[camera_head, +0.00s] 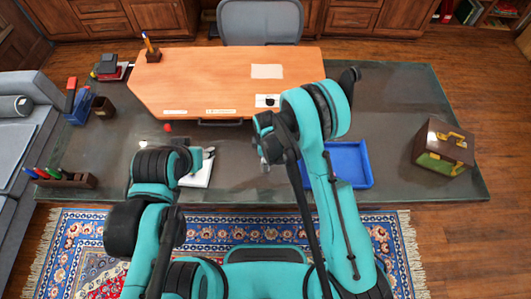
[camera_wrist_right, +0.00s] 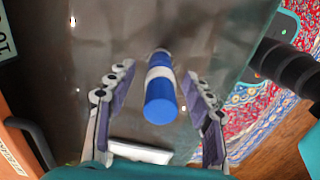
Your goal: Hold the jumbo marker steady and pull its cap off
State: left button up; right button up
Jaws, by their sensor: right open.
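The jumbo marker (camera_wrist_right: 160,100) shows in the right wrist view as a thick blue cylinder with a white band, its blue end toward the camera. My right gripper (camera_wrist_right: 157,82) is open, with one finger on each side of the marker and visible gaps between. In the head view my right gripper (camera_head: 264,150) hangs over the dark desktop, mostly hidden by its own arm, and I cannot make out the marker there. My left gripper (camera_head: 207,155) is by a white pad; its fingers are too small and covered to read. Which part of the marker is the cap is unclear.
The white pad (camera_head: 199,173) lies on the dark desk (camera_head: 390,110). A blue tray (camera_head: 352,166) is right of my right arm, with a wooden box (camera_head: 443,147) farther right. The raised orange desktop (camera_head: 205,80) is behind. A pen holder (camera_head: 64,180) stands at the left edge.

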jog(key=shift+f, duration=0.55)
grip_shut()
dwell(0.6)
jog(key=shift+c, duration=0.2)
grip_release()
jog(key=shift+r, duration=0.1)
